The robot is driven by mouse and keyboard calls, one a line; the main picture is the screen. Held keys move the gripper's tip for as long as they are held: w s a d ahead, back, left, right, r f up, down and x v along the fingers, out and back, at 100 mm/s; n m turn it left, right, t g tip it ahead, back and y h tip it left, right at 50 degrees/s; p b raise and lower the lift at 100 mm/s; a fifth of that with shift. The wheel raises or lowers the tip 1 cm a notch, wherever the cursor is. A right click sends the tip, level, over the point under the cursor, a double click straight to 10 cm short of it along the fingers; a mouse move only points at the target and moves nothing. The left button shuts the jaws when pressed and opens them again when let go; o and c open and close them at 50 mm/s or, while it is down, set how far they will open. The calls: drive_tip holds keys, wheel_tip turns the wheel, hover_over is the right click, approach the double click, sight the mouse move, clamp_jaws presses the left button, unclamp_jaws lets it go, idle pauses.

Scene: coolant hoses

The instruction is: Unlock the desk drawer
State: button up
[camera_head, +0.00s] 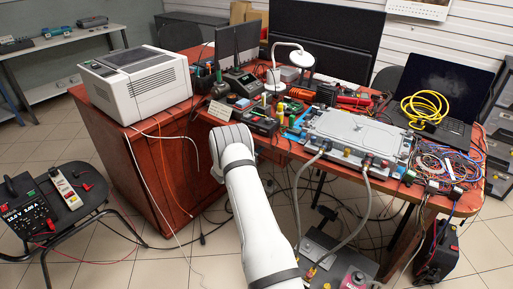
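The reddish-brown desk (450,205) crosses the middle of the view. Its cabinet (137,188) stands below the left end of the top, under a white box-shaped machine. My white arm rises from the bottom middle, and its rounded far end overlaps the desk's front edge beside the cabinet. My gripper does not show; it seems hidden behind the arm's end. I cannot make out a drawer lock, a key or the drawer's outline, and part of the cabinet's right side is hidden by my arm.
A white machine (140,82) sits on the desk's left end. A grey metal unit (355,135) with grey hoses (365,205) hanging down lies on the right. Loose cables hang before the cabinet. A black stool (85,190) holding instruments stands at left. Some tiled floor is clear.

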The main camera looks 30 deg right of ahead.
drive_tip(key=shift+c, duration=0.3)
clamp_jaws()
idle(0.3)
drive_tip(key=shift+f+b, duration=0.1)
drive_tip(key=shift+b, duration=0.3)
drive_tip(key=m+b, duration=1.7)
drive_tip(key=b, duration=0.5)
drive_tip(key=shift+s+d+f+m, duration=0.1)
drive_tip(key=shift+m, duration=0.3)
